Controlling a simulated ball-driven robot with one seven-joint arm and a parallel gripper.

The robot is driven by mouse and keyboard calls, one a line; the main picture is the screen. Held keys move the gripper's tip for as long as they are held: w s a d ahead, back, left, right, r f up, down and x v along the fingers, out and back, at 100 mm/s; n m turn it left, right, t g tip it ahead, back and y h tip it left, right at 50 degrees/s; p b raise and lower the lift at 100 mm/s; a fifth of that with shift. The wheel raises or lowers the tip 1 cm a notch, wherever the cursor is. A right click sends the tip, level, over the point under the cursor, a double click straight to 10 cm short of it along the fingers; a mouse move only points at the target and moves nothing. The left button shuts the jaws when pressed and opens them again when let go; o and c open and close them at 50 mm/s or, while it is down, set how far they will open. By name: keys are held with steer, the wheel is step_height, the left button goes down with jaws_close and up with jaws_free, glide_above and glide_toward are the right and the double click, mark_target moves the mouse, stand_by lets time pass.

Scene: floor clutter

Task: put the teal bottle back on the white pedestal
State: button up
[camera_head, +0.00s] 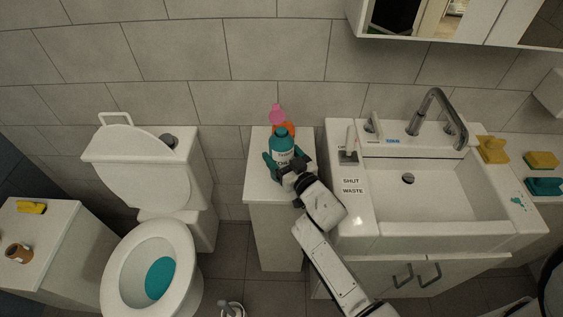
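The teal bottle (281,147) stands upright, its dark cap up and a white label facing me, over the top of the white pedestal (258,184). My gripper (285,164) comes from the front right, with a finger on each side of the bottle's body, and looks shut on it. My gripper hides the bottle's base, so I cannot tell whether it touches the pedestal top. A pink-topped orange bottle (278,115) stands close behind the teal bottle and is partly hidden by it.
The sink counter (355,209) with a soap pump (349,148) is close on the pedestal's right. The toilet (149,262), teal inside its bowl, is to the left. A tiled wall (261,93) is behind. The pedestal's front left top is bare.

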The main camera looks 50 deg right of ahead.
mark_target(282, 162)
steer(key=shift+w+d+f, duration=0.2)
steer(key=shift+f, duration=0.05)
steer(key=shift+f+b, duration=0.65)
steer(key=shift+f, duration=0.8)
steer(key=shift+f, duration=0.2)
steer(key=o, duration=1.3)
steer(key=shift+r, duration=0.1)
